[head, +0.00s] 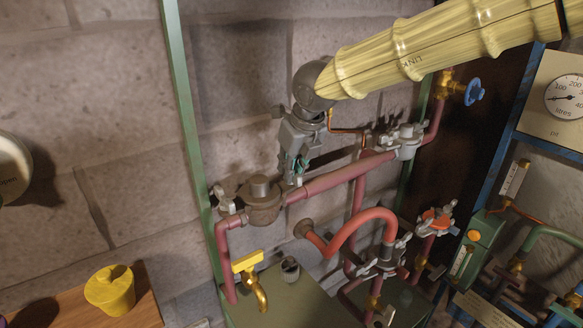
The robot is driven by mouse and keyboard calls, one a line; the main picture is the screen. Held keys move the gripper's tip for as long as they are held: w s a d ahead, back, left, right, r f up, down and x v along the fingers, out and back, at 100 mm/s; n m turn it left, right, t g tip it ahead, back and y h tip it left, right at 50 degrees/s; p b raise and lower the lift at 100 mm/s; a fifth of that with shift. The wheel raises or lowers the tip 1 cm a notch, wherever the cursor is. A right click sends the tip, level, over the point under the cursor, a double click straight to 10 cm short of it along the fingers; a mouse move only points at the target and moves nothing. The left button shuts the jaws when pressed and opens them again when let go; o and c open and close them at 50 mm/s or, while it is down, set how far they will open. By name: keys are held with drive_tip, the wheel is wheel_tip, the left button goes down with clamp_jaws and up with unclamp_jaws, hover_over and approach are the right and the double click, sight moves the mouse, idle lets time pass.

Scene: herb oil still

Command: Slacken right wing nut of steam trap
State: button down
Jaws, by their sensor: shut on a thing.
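The steam trap (262,208) is a dull brown-grey body with a round cap, set in the red pipe left of centre in the head view. Its left wing nut (222,199) shows at the flange on its left side. My gripper (293,178) reaches down from above to the flange on the trap's right side. Its fingers are closed there on the right wing nut, which is mostly hidden by the fingers.
A red pipe (345,174) runs right from the trap to another winged fitting (404,140). A curved orange-red hose (352,217) and a yellow-handled tap (248,263) lie below. A green upright post (186,110) stands left. A yellow pot (110,290) sits on a wooden surface.

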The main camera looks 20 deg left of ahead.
drive_tip(key=shift+r+n+p, duration=0.2)
drive_tip(key=shift+n+p, duration=0.2)
drive_tip(key=shift+p, duration=0.5)
drive_tip(key=shift+f, duration=0.15)
drive_tip(key=c, duration=1.5)
unclamp_jaws()
drive_tip(key=v, duration=1.2)
drive_tip(key=shift+w+d, duration=0.2)
drive_tip(key=shift+w, duration=0.1)
